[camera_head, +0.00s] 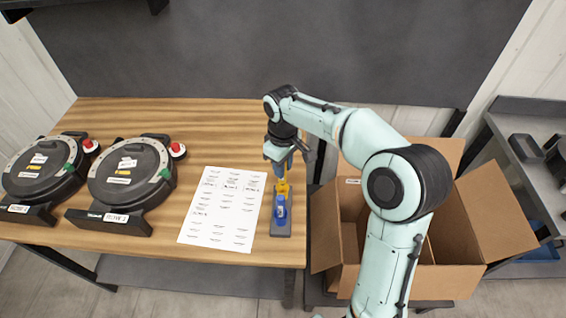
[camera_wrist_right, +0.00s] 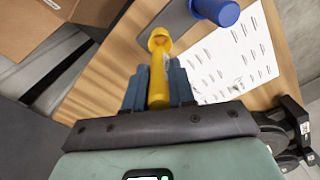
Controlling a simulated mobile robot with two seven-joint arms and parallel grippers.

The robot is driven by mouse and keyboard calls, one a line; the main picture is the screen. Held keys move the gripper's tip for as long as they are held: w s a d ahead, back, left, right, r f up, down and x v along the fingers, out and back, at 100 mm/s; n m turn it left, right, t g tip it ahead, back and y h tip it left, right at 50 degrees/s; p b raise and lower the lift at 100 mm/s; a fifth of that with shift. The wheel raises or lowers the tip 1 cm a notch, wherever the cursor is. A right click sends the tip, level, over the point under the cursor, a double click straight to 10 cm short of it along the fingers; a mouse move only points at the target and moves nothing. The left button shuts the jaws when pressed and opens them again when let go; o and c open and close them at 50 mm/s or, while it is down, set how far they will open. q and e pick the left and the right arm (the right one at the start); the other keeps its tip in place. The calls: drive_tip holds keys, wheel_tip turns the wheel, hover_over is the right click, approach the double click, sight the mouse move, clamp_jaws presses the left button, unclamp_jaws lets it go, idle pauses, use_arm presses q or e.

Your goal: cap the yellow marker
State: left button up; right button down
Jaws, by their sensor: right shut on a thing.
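The yellow marker (camera_wrist_right: 159,80) is between the fingers of my right gripper (camera_wrist_right: 158,95), which is shut on it. Its far end is a wider yellow part (camera_wrist_right: 160,40), close to the grey holder; whether this is a separate cap, and how firmly it sits, I cannot tell. In the head view my right gripper (camera_head: 281,165) points down over the far part of the dark grey holder (camera_head: 281,232), with the yellow (camera_head: 283,187) just below the fingers. A blue marker (camera_head: 281,208) stands in the holder's nearer part. My left gripper is not in view.
A printed sheet (camera_head: 222,208) lies left of the holder. Two round black devices (camera_head: 130,175) (camera_head: 45,170) with red knobs stand at the table's left. An open cardboard box (camera_head: 495,212) is right of the table edge. The wooden table (camera_head: 215,125) is clear at the back.

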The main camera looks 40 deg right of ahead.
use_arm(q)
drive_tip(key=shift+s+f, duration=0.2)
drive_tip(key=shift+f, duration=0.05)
use_arm(e)
drive_tip(key=shift+f, duration=0.5)
idle(0.4)
use_arm(q)
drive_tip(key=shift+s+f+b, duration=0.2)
drive_tip(key=shift+b, duration=0.1)
use_arm(e)
drive_tip(key=shift+f, duration=0.45)
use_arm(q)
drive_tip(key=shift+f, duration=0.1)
use_arm(e)
drive_tip(key=shift+f, duration=0.2)
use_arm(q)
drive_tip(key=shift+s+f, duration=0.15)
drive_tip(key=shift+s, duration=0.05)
use_arm(e)
drive_tip(key=shift+f, duration=0.3)
use_arm(q)
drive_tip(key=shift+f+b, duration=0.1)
drive_tip(key=shift+b, duration=0.2)
use_arm(e)
drive_tip(key=shift+f, duration=0.2)
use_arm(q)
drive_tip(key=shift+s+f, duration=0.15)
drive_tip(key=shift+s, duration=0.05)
use_arm(e)
drive_tip(key=shift+f, duration=0.3)
